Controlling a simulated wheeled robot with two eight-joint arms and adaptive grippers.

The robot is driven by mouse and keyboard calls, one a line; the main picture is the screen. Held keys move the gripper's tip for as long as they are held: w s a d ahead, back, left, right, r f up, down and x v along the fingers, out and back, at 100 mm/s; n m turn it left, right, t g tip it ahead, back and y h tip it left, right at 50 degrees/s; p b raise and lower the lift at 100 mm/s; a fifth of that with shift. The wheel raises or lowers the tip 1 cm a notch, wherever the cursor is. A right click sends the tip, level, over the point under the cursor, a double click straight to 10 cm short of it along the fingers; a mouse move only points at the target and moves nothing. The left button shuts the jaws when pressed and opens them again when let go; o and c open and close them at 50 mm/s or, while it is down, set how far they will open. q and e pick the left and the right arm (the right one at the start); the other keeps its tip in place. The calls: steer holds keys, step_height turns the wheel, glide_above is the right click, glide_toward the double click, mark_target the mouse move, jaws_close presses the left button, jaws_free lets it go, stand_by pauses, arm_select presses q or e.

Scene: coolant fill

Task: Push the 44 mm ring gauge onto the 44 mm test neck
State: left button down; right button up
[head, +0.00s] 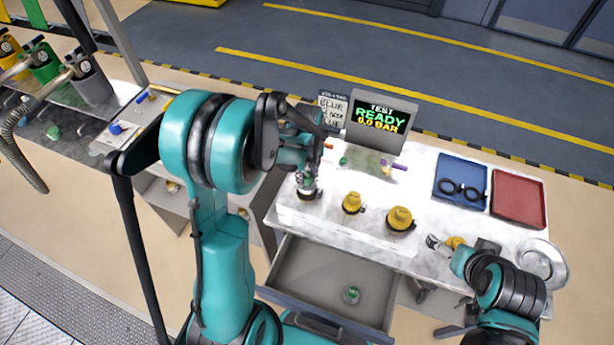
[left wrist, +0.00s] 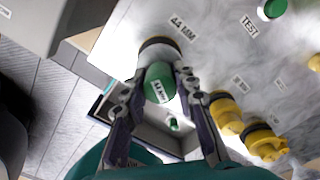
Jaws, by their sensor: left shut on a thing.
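In the left wrist view, my left gripper (left wrist: 160,95) has its fingers on both sides of a green rounded piece marked 44 MM (left wrist: 158,84), which I take as the ring gauge. Directly beyond it is a dark round base with a pale rim (left wrist: 160,46), beside a 44 MM table label (left wrist: 184,27); this looks like the test neck. The piece overlaps the base, and I cannot tell how far it is on. In the head view, my left gripper (head: 305,165) is over the neck (head: 308,191) at the table's left end. My right gripper (head: 464,258) is low at the right, its fingers unclear.
Two yellow-topped fittings (head: 352,202) (head: 400,218) stand right of the neck. A screen (head: 379,118) reads TEST READY 0.0 BAR. A blue tray (head: 463,170) holds black rings; a red tray (head: 519,199) looks empty. An open drawer (head: 310,275) holds a green-topped piece (head: 352,295).

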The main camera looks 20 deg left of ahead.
mark_target(307, 176)
arm_select(q)
steer(key=shift+f+b, duration=0.55)
steer(key=shift+f, duration=0.15)
steer(key=c, duration=1.1)
jaws_free()
steer(key=shift+r, duration=0.1)
step_height(307, 176, up, 12)
steer(key=shift+f, duration=0.1)
steer(key=shift+s+d+n, duration=0.1)
steer(key=shift+s+n, duration=0.05)
steer(key=shift+n, duration=0.15)
steer(key=s+d+f+n+t+b, duration=0.1)
steer(key=s+f+n+t+b, duration=0.1)
steer(key=n, duration=0.6)
steer(key=s+d+f+n+t+b, duration=0.2)
steer(key=s+n+b, duration=0.2)
steer(key=s+n, duration=0.2)
steer(key=s+d+f+n+t+b, duration=0.2)
steer(key=s+n+t+b, duration=0.1)
steer(key=n, duration=0.7)
steer(key=shift+s+d+f+n+b, duration=0.15)
steer(key=shift+s+b, duration=0.1)
steer(key=shift+s, duration=0.3)
steer(key=shift+s+d+r+n+b, duration=0.15)
steer(key=shift+s+b, duration=0.1)
steer(key=shift+s, duration=0.25)
